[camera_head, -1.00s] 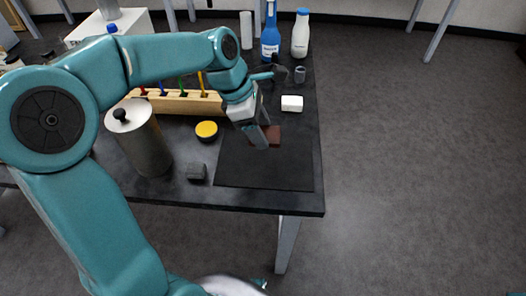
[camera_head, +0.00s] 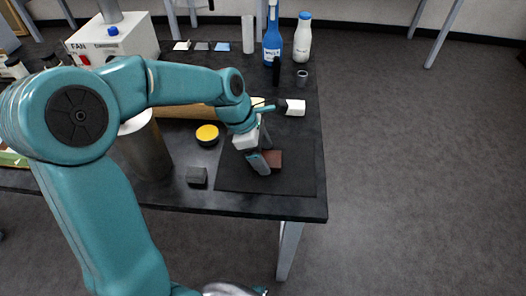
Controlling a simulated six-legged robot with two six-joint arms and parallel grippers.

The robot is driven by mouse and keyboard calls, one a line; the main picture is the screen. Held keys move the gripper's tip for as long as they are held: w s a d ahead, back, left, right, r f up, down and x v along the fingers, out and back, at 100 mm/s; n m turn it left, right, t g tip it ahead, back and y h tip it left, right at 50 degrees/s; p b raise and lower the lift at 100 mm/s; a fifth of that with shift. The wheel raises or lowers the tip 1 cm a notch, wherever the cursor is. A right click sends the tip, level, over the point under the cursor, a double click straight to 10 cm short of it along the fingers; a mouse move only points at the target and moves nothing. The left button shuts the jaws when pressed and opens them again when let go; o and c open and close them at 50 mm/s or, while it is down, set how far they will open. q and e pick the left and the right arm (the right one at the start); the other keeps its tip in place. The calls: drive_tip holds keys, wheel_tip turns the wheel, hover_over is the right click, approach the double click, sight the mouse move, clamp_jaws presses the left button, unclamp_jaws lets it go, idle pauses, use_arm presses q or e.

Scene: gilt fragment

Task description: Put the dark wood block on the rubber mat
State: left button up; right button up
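The dark wood block (camera_head: 275,159) is a small reddish-brown piece over the middle of the rubber mat (camera_head: 285,182). The mat is a thin black sheet at the right front of the table. My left gripper (camera_head: 262,157) reaches down from above and is shut on the block, which shows on the right of its fingers. The fingers hide part of the block. I cannot tell whether its underside touches the mat.
A dark grey cube (camera_head: 197,176) and a yellow-topped round tin (camera_head: 207,134) stand left of the mat. A metal canister (camera_head: 145,152) is farther left. A white block (camera_head: 296,107), a blue bottle (camera_head: 272,42) and a white bottle (camera_head: 302,42) stand behind. The mat's front is clear.

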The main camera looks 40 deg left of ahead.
use_arm(q)
drive_tip(key=shift+s+r, duration=0.1)
drive_tip(key=shift+s, duration=0.05)
drive_tip(key=shift+r, duration=0.2)
drive_tip(key=p+v, duration=0.2)
drive_tip(key=v, duration=0.9)
drive_tip(key=shift+r, duration=0.4)
